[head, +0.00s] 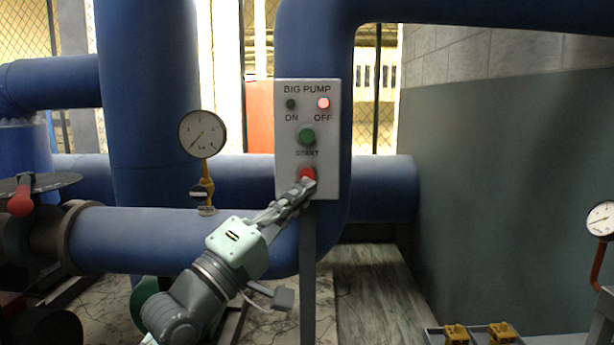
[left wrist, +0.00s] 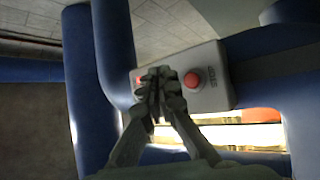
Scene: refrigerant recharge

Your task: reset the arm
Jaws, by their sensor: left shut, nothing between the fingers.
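My left gripper (head: 306,184) is shut and empty, with its fingertips just in front of the lower edge of the red button (head: 307,173) on the pump panel (head: 283,150). In the left wrist view, the shut fingers (left wrist: 160,82) cover part of the panel, and the red button (left wrist: 193,80) shows beside them with a gap in the picture. I cannot tell their depth from the panel. The OFF lamp (head: 323,103) is lit red; the ON lamp (head: 290,104) is dark green. The green START button (head: 307,136) sits above the red button. My right gripper is out of view.
Large blue pipes (head: 150,100) run behind and left of the panel. A dial gauge (head: 202,134) stands left of it, and a red-handled valve (head: 20,200) at far left. A second gauge (head: 600,218) and a tray with yellow fittings (head: 456,334) are at lower right.

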